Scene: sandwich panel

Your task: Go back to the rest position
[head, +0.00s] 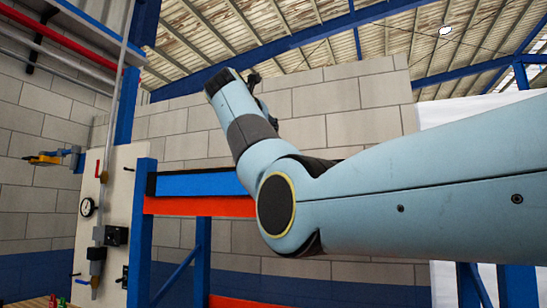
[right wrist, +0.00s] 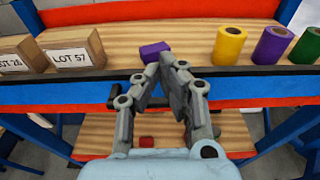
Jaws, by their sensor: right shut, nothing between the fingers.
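My right gripper (right wrist: 168,60) is in the right wrist view, its fingertips together with nothing between them. It hangs over the front edge of a wooden shelf (right wrist: 200,40). My left gripper is in neither view.
The shelf carries boxes, one marked LOT 57 (right wrist: 74,49), and yellow (right wrist: 229,45), purple (right wrist: 272,45) and green (right wrist: 306,47) cylinders. A red block (right wrist: 146,140) lies on the lower shelf. A pale panel with a gauge (head: 87,207) and pipes stands left of the blue-and-orange rack (head: 195,205).

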